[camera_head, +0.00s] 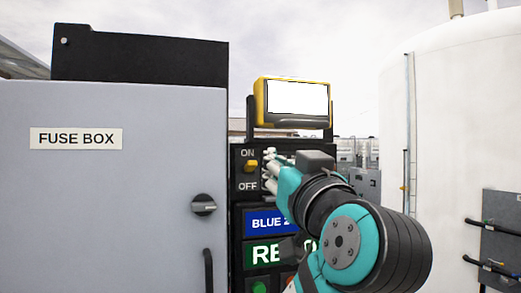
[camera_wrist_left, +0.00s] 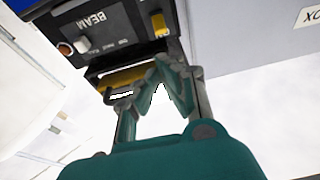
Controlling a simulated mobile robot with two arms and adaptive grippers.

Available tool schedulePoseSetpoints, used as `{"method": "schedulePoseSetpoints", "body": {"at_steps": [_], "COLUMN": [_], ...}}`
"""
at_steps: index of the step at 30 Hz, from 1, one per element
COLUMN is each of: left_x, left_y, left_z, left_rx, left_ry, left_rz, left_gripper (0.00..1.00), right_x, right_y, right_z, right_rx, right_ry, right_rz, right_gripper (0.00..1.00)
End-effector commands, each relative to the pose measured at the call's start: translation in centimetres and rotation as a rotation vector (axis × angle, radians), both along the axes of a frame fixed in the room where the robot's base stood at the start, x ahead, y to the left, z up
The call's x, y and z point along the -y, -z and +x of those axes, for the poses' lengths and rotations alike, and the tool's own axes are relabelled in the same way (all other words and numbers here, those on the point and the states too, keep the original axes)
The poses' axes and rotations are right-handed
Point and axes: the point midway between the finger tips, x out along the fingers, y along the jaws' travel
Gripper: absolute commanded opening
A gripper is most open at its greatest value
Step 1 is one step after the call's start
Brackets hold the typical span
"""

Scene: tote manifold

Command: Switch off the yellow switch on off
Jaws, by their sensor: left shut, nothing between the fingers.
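The yellow switch (camera_head: 252,166) sits on a black panel between the labels ON and OFF, and its lever looks nearer the ON label. In the left wrist view, which is turned over, the yellow switch (camera_wrist_left: 159,25) shows near the top. My left gripper (camera_head: 269,172) is just right of the switch in the head view, its fingers pointing at the panel. In the left wrist view my left gripper (camera_wrist_left: 162,66) has its fingertips together with nothing between them, apart from the switch in the picture. I cannot tell the depth gap to it. My right gripper is not in view.
A grey fuse box (camera_head: 120,200) with a knob (camera_head: 204,205) and handle stands left of the panel. A yellow-framed lamp (camera_head: 295,100) sits above the panel. Below are a blue sign (camera_head: 268,223) and a green sign (camera_head: 262,254). A white tank (camera_head: 450,120) stands right.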

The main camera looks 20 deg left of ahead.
Motion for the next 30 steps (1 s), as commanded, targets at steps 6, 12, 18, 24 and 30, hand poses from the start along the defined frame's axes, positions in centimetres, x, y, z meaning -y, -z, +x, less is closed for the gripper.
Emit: {"method": "schedulePoseSetpoints", "body": {"at_steps": [6, 12, 18, 24, 30], "left_x": [-0.4, -2.3, -4.2, -5.2, -5.5], "left_y": [-0.4, -1.5, -2.3, -2.6, -2.4], "left_z": [0.6, 3.2, 6.1, 7.8, 8.1], "left_rx": [-0.003, -0.004, -0.005, -0.003, -0.002], "left_ry": [-0.001, -0.004, -0.003, -0.001, 0.002], "left_rz": [0.000, 0.002, 0.003, 0.001, 0.000], "left_gripper": [0.00, 0.00, 0.00, 0.00, 0.00], "right_x": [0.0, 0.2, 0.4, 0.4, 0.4], "right_y": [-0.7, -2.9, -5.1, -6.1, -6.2], "right_z": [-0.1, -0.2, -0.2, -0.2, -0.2], "right_rx": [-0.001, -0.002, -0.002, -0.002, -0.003], "right_ry": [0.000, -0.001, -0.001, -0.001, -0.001], "right_rz": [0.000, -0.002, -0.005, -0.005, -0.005], "right_gripper": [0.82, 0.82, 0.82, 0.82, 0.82]}}
